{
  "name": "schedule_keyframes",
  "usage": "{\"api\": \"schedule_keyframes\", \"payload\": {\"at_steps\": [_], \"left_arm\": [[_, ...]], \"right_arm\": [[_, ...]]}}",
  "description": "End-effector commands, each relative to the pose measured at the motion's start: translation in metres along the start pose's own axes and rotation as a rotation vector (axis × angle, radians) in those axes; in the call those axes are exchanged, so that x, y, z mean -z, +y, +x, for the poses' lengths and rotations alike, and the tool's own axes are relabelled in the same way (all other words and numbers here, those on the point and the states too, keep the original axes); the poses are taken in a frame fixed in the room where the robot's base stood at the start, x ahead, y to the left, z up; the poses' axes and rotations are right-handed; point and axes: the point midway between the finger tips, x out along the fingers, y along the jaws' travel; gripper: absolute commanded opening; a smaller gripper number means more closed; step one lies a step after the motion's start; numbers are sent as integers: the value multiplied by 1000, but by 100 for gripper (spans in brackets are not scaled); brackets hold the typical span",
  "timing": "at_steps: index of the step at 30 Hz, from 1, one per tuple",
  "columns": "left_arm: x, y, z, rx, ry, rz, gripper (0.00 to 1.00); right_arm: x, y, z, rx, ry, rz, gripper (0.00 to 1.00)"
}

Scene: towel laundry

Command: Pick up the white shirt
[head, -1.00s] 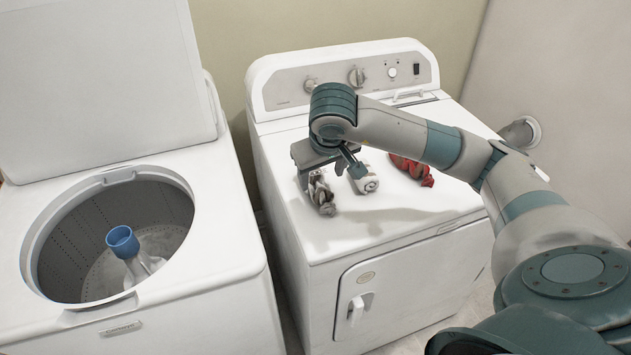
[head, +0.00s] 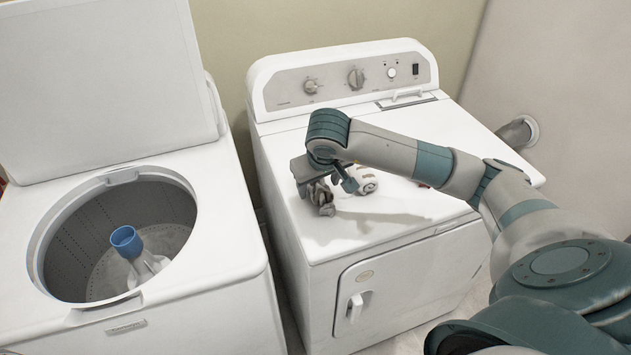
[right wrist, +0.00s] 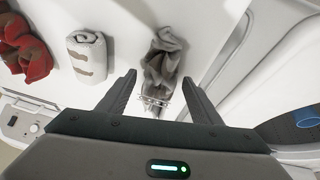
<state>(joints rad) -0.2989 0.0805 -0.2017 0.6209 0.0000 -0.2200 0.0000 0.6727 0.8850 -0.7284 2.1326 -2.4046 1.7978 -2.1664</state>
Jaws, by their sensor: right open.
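A white rolled cloth with brownish stripes (right wrist: 87,56) lies on the dryer top; it also shows in the head view (head: 367,182), just right of my right gripper. A grey-white crumpled cloth (right wrist: 163,58) lies to its right in the wrist view and shows in the head view (head: 322,199). I cannot tell for sure which is the white shirt. My right gripper (right wrist: 159,77) is open and empty, with its fingertips on either side of the grey-white cloth's near end. In the head view the gripper (head: 328,183) is low over that cloth and partly hides it. My left gripper is out of view.
A red cloth (right wrist: 22,48) lies beyond the white roll, mostly hidden by my arm in the head view. The dryer (head: 400,215) has a raised control panel (head: 345,80) behind. An open washer (head: 215,225) with a blue-topped agitator (head: 126,241) stands left, across a narrow gap.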

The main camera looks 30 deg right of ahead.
Motion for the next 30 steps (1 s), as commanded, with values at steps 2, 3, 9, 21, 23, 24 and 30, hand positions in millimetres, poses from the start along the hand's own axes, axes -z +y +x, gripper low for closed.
{"api": "schedule_keyframes", "payload": {"at_steps": [2,3,9,21,23,24,30], "left_arm": [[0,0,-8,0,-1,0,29],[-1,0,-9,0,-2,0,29],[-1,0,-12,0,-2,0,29],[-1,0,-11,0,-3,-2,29],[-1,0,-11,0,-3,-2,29],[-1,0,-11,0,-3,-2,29],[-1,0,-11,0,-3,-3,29]], "right_arm": [[0,0,7,0,-4,0,59],[0,0,12,0,-4,1,59],[0,0,25,0,0,-1,59],[0,0,25,0,1,-1,59],[0,0,25,0,1,-1,56],[0,0,25,0,1,-1,47],[0,0,25,0,1,-1,23]]}}
